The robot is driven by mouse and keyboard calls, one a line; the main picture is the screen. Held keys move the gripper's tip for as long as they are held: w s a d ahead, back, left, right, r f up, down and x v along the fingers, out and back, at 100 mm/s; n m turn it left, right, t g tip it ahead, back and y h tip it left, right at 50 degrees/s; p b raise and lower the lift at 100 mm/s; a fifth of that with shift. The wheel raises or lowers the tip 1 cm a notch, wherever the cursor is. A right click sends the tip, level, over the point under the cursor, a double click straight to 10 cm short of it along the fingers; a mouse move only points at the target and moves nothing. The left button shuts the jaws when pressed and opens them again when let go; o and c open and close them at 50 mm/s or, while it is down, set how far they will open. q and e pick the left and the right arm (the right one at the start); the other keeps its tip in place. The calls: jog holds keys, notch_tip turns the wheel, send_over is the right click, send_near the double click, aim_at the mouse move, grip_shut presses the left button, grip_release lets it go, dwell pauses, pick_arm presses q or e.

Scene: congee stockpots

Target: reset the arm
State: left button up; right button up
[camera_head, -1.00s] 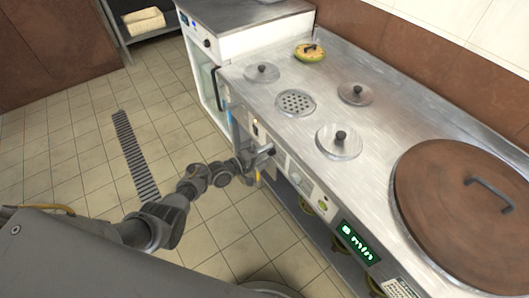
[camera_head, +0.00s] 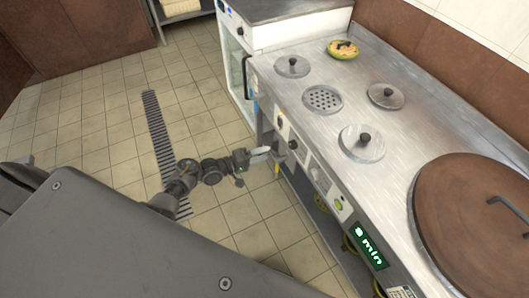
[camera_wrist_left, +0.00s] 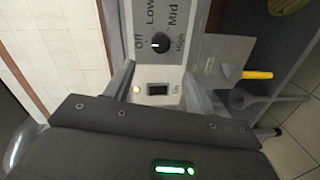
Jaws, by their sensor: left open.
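My left arm comes in from the lower left in the head view. Its gripper (camera_head: 266,153) is open and empty, in front of the cooker's control panel (camera_head: 307,165). In the left wrist view, the open fingers (camera_wrist_left: 158,75) stand on either side of a black rocker switch (camera_wrist_left: 158,89). An orange lamp (camera_wrist_left: 137,89) glows beside the switch. A black knob (camera_wrist_left: 160,43) with Off, Low, Mid and High marks sits above it. Contact with the panel cannot be told. My right gripper is not in view.
The steel counter (camera_head: 325,75) carries several round lids and a large brown lid (camera_head: 470,225). A green display (camera_head: 368,247) is on its front. A yellow-handled valve (camera_wrist_left: 257,75) is close to the fingers' right. Tiled floor (camera_head: 100,130) is open at left.

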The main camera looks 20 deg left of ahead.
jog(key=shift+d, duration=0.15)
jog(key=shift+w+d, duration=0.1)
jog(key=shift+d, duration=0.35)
pick_arm(q)
jog(key=s+a+f+m+g+y, duration=0.25)
jog(key=s+f+m+y, duration=0.2)
jog(key=f, duration=0.65)
jog(key=s+a+f+m+g+y, duration=0.2)
jog(key=s+a+f+m+y, duration=0.3)
jog(key=f, duration=0.6)
jog(key=s+f+g, duration=0.2)
jog(key=s+f, duration=0.2)
jog(key=s, duration=0.8)
jog(key=s+d+f+g+y+p, duration=0.1)
jog(key=s+f, duration=0.3)
jog(key=s, duration=0.9)
jog(key=s+d+f+g+y, duration=0.1)
jog(key=s+f+g, duration=0.3)
jog(key=s, duration=0.9)
jog(key=shift+m+p, duration=0.3)
jog(key=shift+m, duration=0.05)
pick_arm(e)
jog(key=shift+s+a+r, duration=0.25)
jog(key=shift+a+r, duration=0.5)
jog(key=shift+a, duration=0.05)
